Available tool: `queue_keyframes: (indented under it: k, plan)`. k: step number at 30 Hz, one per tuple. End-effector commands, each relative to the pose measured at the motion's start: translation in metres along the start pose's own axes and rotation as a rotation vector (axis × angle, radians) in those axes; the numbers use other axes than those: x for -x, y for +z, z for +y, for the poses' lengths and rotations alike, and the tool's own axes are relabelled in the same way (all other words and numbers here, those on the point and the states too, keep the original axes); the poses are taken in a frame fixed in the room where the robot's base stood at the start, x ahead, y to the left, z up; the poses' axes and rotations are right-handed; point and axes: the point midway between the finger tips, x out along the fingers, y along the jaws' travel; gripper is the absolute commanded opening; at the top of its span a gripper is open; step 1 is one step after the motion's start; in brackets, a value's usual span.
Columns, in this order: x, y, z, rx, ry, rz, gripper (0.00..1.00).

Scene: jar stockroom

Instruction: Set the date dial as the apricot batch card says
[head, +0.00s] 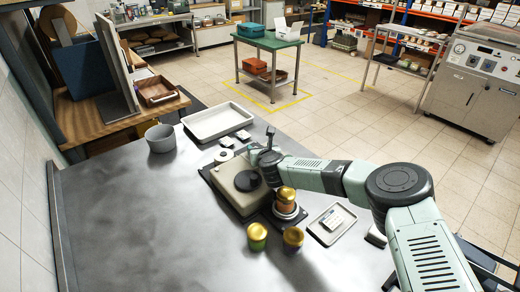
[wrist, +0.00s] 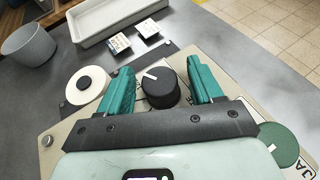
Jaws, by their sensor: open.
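A black round dial (wrist: 160,90) with a white pointer line stands on a beige panel (wrist: 62,135) in the wrist view. The pointer is towards the dial's upper left. My gripper (wrist: 161,72) is open, with one teal finger on each side of the dial; I cannot tell whether they touch it. In the head view my gripper (head: 264,154) is at the far end of the beige machine (head: 226,180), and the dial is not clear there. Two small cards, a nearer one (wrist: 119,43) and a farther one (wrist: 148,28), lie beyond the panel. Their print is too small to read.
A white roll (wrist: 87,85) sits left of the dial. A white tray (head: 217,137) and grey pot (head: 160,146) are behind. The table's left is clear.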

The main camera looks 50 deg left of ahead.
Motion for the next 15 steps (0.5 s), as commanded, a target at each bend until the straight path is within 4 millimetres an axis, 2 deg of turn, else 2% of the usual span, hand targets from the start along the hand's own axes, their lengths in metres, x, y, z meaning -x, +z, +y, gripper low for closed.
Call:
queue_keyframes:
  k: [8,11,15]
  plan:
    - [-0.0012,-0.0001,0.0004,0.0,0.001,0.0,0.65]
    - [-0.0011,0.0001,0.0003,0.0,0.001,0.0,0.53]
    - [-0.0011,0.0002,0.0003,0.001,0.001,0.0,0.31]
